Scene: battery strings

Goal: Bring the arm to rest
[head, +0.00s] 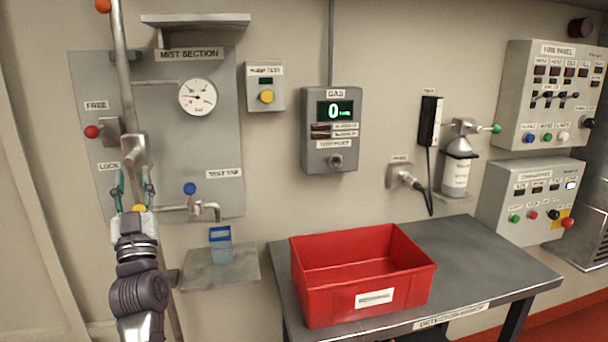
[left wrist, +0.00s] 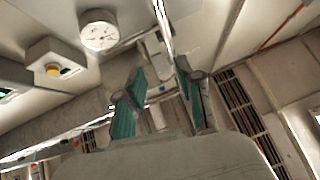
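My left gripper (head: 134,188) is raised in front of the lower left of the grey "MIST SECTION" panel (head: 215,130). Its two green-padded fingers point up and stand apart, one on each side of the vertical pipe (head: 124,70) as seen from the head. I cannot tell how far the fingers are from the pipe. In the left wrist view the left gripper (left wrist: 160,82) is also open, with nothing visibly held. My right gripper is in neither view.
A red-knobbed lever (head: 92,131) sticks out at the "FREE" label. A blue-handled test tap (head: 190,189) and a small shelf (head: 200,276) with a blue-rimmed cup (head: 221,246) are right of the gripper. A red bin (head: 340,300) stands on the grey table (head: 480,262).

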